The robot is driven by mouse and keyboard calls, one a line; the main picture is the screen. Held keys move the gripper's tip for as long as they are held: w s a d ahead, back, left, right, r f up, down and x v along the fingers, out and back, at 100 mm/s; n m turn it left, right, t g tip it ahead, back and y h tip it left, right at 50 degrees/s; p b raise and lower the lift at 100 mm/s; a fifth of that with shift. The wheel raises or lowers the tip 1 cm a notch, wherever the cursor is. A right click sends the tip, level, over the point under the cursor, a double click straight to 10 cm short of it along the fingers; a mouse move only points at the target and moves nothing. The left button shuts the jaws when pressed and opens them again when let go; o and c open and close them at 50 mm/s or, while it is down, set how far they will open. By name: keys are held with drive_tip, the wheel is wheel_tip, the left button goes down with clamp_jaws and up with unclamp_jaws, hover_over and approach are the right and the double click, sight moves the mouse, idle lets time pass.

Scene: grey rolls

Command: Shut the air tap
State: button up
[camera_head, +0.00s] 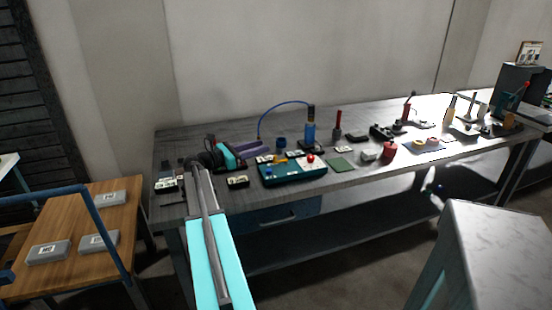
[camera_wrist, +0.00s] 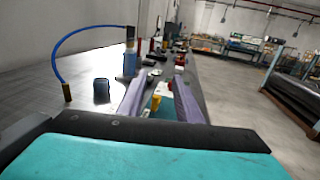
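A teal board (camera_head: 292,176) lies on the workbench with a yellow part (camera_head: 281,161) and a red knob (camera_head: 310,158) on it. The yellow part looks like the tap handle, but it is too small to be sure. In the wrist view the yellow part (camera_wrist: 156,103) and the red knob (camera_wrist: 168,86) show between my fingers. My gripper (camera_head: 266,148) has purple fingers, spread apart and empty, above the bench at the left of the board. The fingers also show in the wrist view (camera_wrist: 160,84). They partly hide the board there.
A blue hose (camera_head: 283,104) arches from a blue cylinder (camera_head: 310,132) behind the board. A blue cup (camera_head: 281,142) stands near my gripper. Dark boxes (camera_head: 238,181) and small tools crowd the bench. A grey cabinet (camera_head: 495,235) stands at the front right.

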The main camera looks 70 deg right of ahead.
approach(275, 156)
drive_tip(key=x, duration=0.2)
drive_tip(key=shift+s+d+f, duration=0.15)
drive_tip(key=shift+d+f, duration=0.1)
drive_tip(key=shift+d, duration=0.05)
drive_tip(key=shift+s+d+f, duration=0.15)
drive_tip(key=shift+d+f, duration=0.05)
drive_tip(key=shift+p+x, duration=0.45)
drive_tip(key=shift+x, duration=3)
clamp_jaws()
drive_tip(key=shift+d, duration=0.15)
